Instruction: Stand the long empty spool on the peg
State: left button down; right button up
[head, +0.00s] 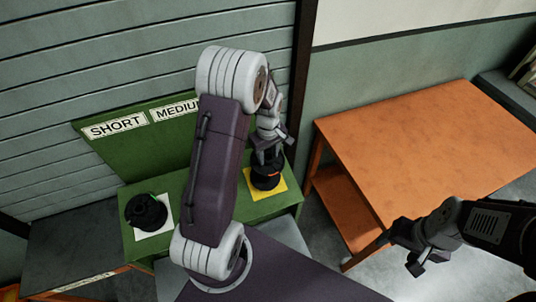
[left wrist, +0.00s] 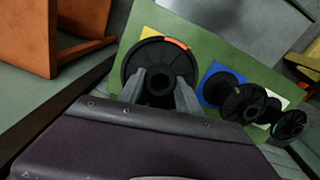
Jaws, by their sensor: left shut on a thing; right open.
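A black spool (head: 267,172) with an orange mark stands over the yellow square (head: 281,188) at the right of the green bench. My left gripper (head: 268,150) is shut on it from above. In the left wrist view the spool's round flange (left wrist: 140,57) shows around my left fingers (left wrist: 160,88), with a yellow corner (left wrist: 150,33) behind it. The peg under it is hidden, and I cannot tell whether the spool rests on the bench or hangs just above. My right gripper (head: 414,254) is open and empty, low at the right.
Another black spool (head: 146,212) stands on a white square at the bench's left. The left wrist view shows a blue square (left wrist: 209,72) with a black part on it. A green board (head: 125,134) reads SHORT and MEDIUM; my arm hides more. An orange table (head: 430,140) is bare.

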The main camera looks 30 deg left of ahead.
pick_arm(q)
jog(key=shift+w+a+f+b, duration=0.1)
jog(key=shift+f+b, duration=0.4)
jog(key=shift+f, duration=0.25)
jog(key=shift+w+a+f+b, duration=0.1)
jog(key=shift+f+b, duration=0.4)
jog(key=shift+f, duration=0.25)
jog(key=c, duration=0.7)
grip_release()
jog(key=shift+c, duration=0.2)
jog(key=shift+r, duration=0.1)
notch_tip(320, 180, up, 9)
jog(key=b, duration=0.1)
jog(key=shift+s+d, duration=0.15)
jog(key=shift+s, duration=0.15)
